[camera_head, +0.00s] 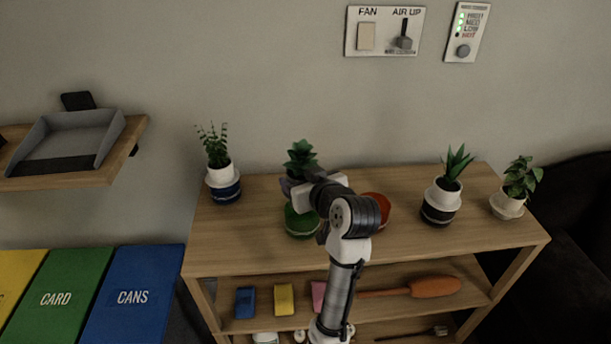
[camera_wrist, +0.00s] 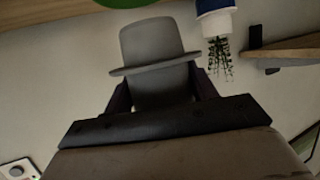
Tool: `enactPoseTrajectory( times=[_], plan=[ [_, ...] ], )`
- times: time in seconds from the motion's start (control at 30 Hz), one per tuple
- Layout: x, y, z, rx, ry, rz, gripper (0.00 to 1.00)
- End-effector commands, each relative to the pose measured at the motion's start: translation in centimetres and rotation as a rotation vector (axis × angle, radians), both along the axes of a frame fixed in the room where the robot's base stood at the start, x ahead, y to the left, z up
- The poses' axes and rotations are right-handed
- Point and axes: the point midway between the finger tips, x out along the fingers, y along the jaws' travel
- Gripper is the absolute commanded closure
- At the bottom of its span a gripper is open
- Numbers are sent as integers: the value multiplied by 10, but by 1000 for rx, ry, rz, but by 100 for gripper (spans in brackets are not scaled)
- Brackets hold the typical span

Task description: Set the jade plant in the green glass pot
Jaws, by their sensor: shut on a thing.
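The jade plant (camera_head: 301,156), with dark green leaves, stands upright in my gripper (camera_head: 300,191). In the wrist view its light grey inner pot (camera_wrist: 155,45) sits between my dark fingers (camera_wrist: 160,88), which are shut on it. The green glass pot (camera_head: 301,222) stands on the shelf top, below the plant in the head view. Its green edge (camera_wrist: 122,3) shows at the top of the inverted wrist view, with a small gap to the held pot. My arm and gripper partly hide the held pot and the green pot's right side in the head view.
On the shelf top (camera_head: 240,245) stand a fern in a blue pot (camera_head: 225,190) at left, an orange-red pot (camera_head: 377,210) behind my arm, a spiky plant in a black pot (camera_head: 440,206) and a leafy plant in a white pot (camera_head: 507,205) at right. A wall shelf (camera_head: 125,150) is at left.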

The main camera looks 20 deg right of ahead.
Motion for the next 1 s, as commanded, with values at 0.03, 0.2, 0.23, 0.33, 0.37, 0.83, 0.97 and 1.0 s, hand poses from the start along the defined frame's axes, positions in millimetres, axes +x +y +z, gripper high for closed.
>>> enactPoseTrajectory(
  times=[0.03,0.2,0.23,0.33,0.37,0.83,0.97,1.0],
  plan=[
    [0,0,-6,0,-1,0,56],
    [0,0,-18,0,-1,0,56],
    [0,0,-20,0,-1,0,56],
    [0,0,-27,1,-1,0,56],
    [0,0,-30,1,-1,0,56],
    [0,0,-52,1,-2,0,56],
    [0,0,-52,0,-2,0,56],
    [0,0,-52,1,-2,0,56]
  ],
)
